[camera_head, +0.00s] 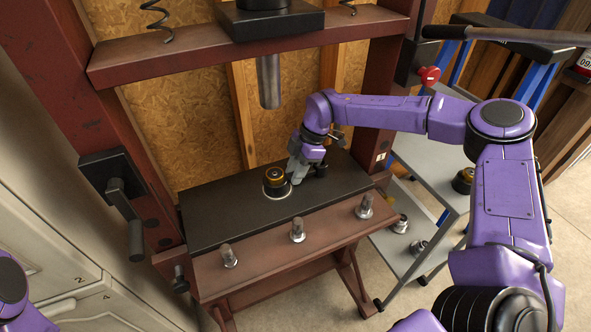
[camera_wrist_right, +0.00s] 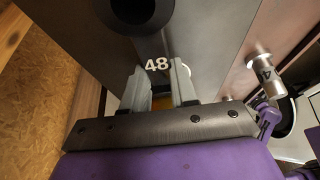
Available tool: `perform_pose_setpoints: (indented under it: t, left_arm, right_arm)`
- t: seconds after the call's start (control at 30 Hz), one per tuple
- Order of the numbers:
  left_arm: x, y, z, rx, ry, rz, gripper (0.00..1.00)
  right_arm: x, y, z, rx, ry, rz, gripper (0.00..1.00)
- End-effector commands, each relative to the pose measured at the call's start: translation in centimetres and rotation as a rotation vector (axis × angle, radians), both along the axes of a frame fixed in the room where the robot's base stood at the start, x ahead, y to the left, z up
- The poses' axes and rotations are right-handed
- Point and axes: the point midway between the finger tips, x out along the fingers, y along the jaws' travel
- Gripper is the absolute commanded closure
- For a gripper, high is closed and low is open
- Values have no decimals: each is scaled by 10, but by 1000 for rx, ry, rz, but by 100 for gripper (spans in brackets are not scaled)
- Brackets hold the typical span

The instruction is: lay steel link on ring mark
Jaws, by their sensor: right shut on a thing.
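My right gripper (camera_head: 294,178) reaches down over the black press bed plate (camera_head: 225,212) from the right. A pale arc of the ring (camera_wrist_right: 187,68) shows beside the right finger. My left gripper is out of view.
Several upright steel pins (camera_head: 297,231) stand on the red front beam (camera_head: 330,232). The press ram (camera_head: 268,82) hangs above the plate. A grey cart (camera_head: 437,160) stands at the right with another gold-banded part (camera_head: 463,181). The plate's left half is clear.

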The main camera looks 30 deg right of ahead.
Motion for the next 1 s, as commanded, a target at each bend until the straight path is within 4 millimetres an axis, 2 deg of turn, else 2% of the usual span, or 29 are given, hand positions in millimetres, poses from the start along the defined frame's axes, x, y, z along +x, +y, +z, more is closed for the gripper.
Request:
perform_pose_setpoints:
  t: [0.03,0.07,0.1,0.13,0.47,0.57,0.8,1.0]
  left_arm:
    - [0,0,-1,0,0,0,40]
    - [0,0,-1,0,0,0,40]
    - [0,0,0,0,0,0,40]
    - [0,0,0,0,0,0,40]
    - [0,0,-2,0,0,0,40]
    - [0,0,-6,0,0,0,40]
    - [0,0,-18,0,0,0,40]
    - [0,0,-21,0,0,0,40]
  right_arm:
    - [1,1,1,2,-3,0,100]
    - [0,0,-1,0,0,0,63]
    - [0,0,0,0,0,0,50]
    - [0,0,0,0,0,0,47]
    - [1,-2,4,0,-3,0,47]
    - [1,-8,19,0,-6,-2,47]
    - [-1,-31,76,1,-5,-2,47]
    - [-2,-44,106,-1,-3,-1,47]
